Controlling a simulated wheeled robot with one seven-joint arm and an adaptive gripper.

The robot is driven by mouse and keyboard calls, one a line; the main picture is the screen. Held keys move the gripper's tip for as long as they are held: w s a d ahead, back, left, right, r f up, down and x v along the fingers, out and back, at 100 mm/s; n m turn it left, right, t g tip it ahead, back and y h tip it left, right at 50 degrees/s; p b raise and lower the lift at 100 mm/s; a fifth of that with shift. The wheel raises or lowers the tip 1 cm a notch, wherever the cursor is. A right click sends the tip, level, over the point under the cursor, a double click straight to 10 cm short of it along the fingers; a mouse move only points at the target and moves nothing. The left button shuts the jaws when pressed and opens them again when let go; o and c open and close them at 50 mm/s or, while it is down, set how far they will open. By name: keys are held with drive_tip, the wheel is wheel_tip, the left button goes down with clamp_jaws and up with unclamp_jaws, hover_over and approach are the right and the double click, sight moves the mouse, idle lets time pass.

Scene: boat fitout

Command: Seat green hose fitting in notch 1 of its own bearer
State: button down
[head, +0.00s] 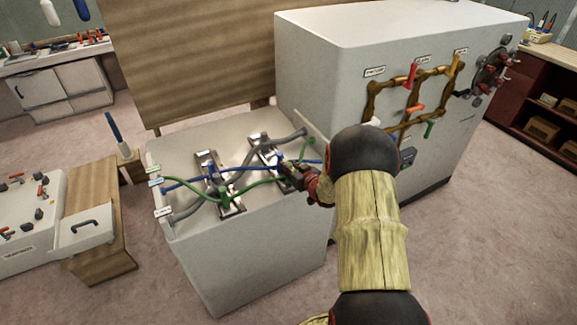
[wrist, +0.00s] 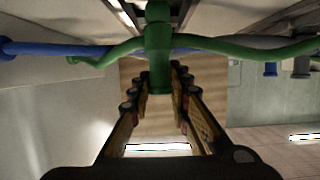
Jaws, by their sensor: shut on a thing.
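The green hose (head: 255,184) runs across the top of a white cabinet and meets my gripper (head: 293,177) at the right bearer. In the wrist view, the green hose fitting (wrist: 158,45) is a short upright cylinder with green hose leaving both sides. My gripper (wrist: 158,84) is shut on its lower end. The right metal bearer (head: 262,150) is next to my gripper, partly covered by hoses. The left metal bearer (head: 208,165) has the hoses crossing it. Whether the fitting sits in a notch cannot be told; notch numbers are not readable.
A blue hose (head: 238,172) and a grey hose (head: 200,205) cross the same bearers close to the green one. A tall white cabinet (head: 330,60) with brown piping and colored valve handles stands directly right. The front of the low white cabinet top (head: 262,225) is clear.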

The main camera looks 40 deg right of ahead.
drive_tip(key=shift+f, duration=0.15)
drive_tip(key=c, duration=1.6)
unclamp_jaws()
drive_tip(key=v, duration=1.2)
drive_tip(key=shift+f, duration=0.15)
